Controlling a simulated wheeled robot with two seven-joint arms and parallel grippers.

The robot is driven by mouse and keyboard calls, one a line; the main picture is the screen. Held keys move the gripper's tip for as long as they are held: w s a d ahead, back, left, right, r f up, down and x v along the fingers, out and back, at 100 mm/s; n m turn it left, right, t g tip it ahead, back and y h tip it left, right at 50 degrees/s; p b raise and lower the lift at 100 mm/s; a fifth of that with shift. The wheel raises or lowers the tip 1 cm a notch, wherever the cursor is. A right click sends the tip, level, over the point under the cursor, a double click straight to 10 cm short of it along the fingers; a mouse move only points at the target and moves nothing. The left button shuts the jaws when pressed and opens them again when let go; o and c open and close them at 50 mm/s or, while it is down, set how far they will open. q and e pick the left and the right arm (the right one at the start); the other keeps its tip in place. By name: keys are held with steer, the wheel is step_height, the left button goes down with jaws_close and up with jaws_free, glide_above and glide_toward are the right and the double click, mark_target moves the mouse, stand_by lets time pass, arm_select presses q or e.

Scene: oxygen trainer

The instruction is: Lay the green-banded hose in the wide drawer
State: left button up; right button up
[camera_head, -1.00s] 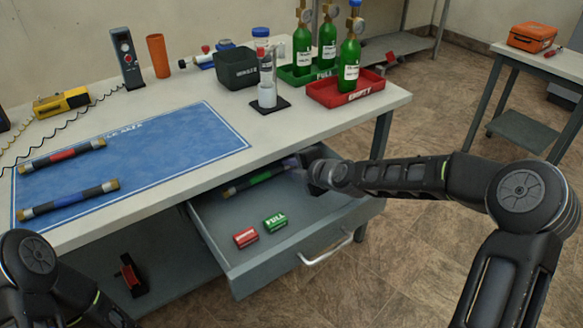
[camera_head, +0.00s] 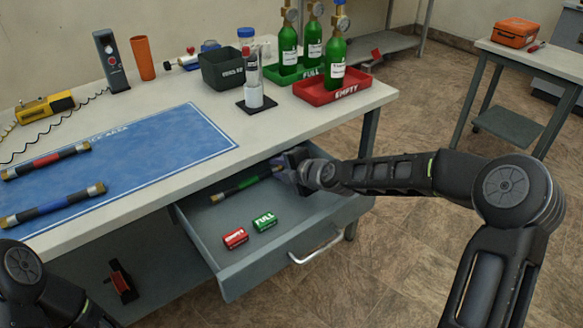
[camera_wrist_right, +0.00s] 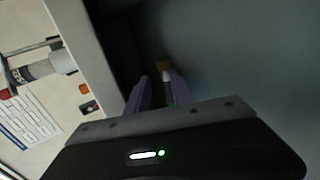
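The green-banded hose (camera_head: 240,185) is dark with brass ends. It slants inside the wide drawer (camera_head: 228,274), close below the tabletop's front edge; whether it lies fully on the floor is unclear. My right gripper (camera_head: 281,174) is at its right-hand end, inside the drawer. In the right wrist view, the two pale purple fingers of my right gripper (camera_wrist_right: 158,88) stand apart. A brass end of the hose (camera_wrist_right: 164,66) shows between and beyond them, nearer the right finger, with a dark gap beside it. My left gripper is out of view.
In the drawer lie a red EMPTY block (camera_head: 235,238) and a green FULL block (camera_head: 264,221). On the blue mat (camera_head: 150,148) lie a red-banded hose (camera_head: 46,160) and a blue-banded hose (camera_head: 52,207). Green bottles (camera_head: 336,62) stand in trays at the back right.

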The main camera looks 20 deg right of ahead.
steer(key=shift+r+p, duration=0.35)
steer(key=shift+r, duration=0.1)
steer(key=shift+r+p, duration=0.35)
steer(key=shift+p, duration=0.2)
steer(key=v, duration=0.3)
steer(key=shift+s+d+f+b, duration=0.15)
steer(key=shift+s+d+b, duration=0.1)
steer(key=shift+s+b, duration=0.1)
steer(key=p+v, duration=0.3)
steer(key=v, duration=0.5)
steer(key=shift+a, duration=0.1)
